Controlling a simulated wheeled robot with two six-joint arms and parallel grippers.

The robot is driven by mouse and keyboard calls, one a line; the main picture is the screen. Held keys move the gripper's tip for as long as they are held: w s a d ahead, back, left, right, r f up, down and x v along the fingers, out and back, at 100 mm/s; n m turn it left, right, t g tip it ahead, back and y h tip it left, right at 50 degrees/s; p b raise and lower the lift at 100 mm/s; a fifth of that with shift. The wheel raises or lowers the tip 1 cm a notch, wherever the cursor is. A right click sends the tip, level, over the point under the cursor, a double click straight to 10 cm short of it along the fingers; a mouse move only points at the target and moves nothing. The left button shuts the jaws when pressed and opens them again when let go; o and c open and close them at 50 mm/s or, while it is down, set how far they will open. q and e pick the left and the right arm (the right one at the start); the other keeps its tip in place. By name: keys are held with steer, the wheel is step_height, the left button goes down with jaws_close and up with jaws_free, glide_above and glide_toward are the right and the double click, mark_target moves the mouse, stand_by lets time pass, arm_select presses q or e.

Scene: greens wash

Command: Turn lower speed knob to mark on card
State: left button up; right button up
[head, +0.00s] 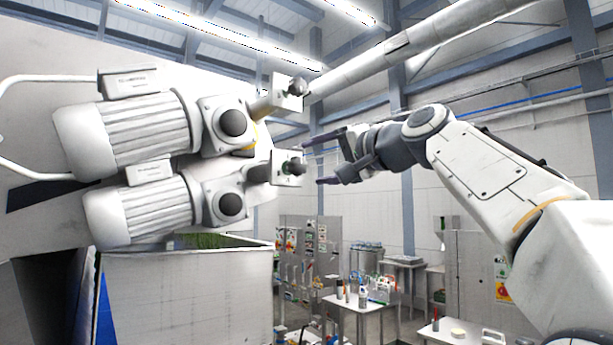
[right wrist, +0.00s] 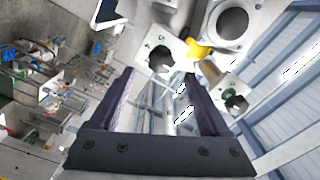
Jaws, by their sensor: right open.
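The lower speed knob (head: 294,167) is a dark knob on a small white plate (head: 277,168) at the end of the lower motor unit. In the right wrist view the lower knob (right wrist: 160,60) sits just beyond the fingertips, roughly between them. My right gripper (head: 315,161) is open, its two dark fingers pointing left at the knob; they look apart from it. The open fingers also frame the right wrist view (right wrist: 160,76). Small marks show on the plate, too small to read. I cannot make out a card for certain. My left gripper is not in view.
The upper knob (head: 297,86) stands close above, on its own plate. Two ribbed white motors (head: 150,130) fill the left. A grey tank (head: 190,290) with greens is below. Tables with bottles (head: 345,300) stand behind. The space right of the knobs is open around my arm.

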steer(key=shift+b+v, duration=0.65)
steer(key=shift+v, duration=1.65)
